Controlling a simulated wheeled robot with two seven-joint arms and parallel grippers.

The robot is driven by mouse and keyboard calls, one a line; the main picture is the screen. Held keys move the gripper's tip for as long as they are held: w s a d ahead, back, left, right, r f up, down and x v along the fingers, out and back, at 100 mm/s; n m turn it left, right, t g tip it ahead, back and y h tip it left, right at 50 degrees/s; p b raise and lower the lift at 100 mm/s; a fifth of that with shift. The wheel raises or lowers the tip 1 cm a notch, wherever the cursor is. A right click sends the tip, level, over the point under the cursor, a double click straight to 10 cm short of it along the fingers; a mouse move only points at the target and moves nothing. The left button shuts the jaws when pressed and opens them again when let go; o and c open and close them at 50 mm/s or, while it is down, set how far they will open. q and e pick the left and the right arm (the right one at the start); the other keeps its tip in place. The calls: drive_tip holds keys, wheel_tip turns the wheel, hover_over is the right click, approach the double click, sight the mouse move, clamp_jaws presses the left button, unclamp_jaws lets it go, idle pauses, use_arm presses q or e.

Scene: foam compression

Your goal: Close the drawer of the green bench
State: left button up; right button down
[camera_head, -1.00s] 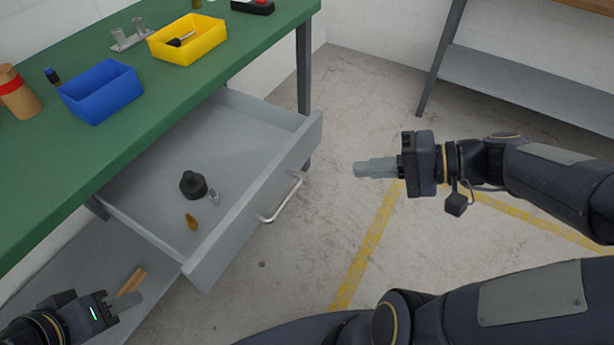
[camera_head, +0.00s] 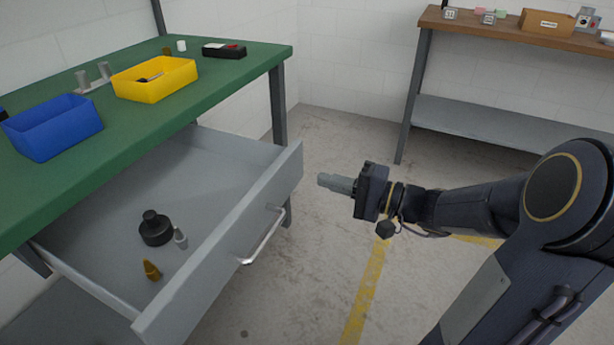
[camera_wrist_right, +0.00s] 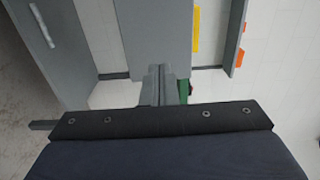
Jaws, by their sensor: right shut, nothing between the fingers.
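The green bench (camera_head: 190,97) stands at the left in the head view. Its grey drawer (camera_head: 215,238) is pulled far out, with a silver bar handle (camera_head: 264,236) on the front. A black round part (camera_head: 156,228), a small grey piece (camera_head: 180,237) and a brass piece (camera_head: 151,270) lie inside. My right gripper (camera_head: 334,183) is shut and empty, to the right of the drawer front and apart from it, pointing left. In the right wrist view, the gripper fingers (camera_wrist_right: 158,85) are together, and the handle (camera_wrist_right: 42,25) shows at upper left. My left gripper is out of view.
A brown-topped shelf table (camera_head: 480,28) stands at the back right. The floor between is clear.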

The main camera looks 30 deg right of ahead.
sight(293, 173)
drive_tip(key=shift+x, duration=2.65)
drive_tip(key=shift+w+a+f+b, duration=0.1)
drive_tip(key=shift+w+a+b, duration=0.35)
drive_tip(key=shift+b, duration=0.15)
drive_tip(key=b+x, duration=0.7)
drive_tip(key=x, duration=0.7)
drive_tip(key=shift+f, duration=0.15)
drive_tip(key=b+x, duration=0.1)
drive_tip(key=x, duration=0.4)
drive_tip(key=b+x, duration=0.1)
drive_tip(key=x, duration=0.4)
drive_tip(key=shift+w+a+r, duration=0.1)
drive_tip(key=shift+r, duration=0.15)
drive_tip(key=shift+w+a, duration=0.4)
drive_tip(key=shift+w, duration=0.15)
drive_tip(key=shift+r+b, duration=0.2)
drive_tip(key=shift+b, duration=0.1)
drive_tip(key=shift+r, duration=0.1)
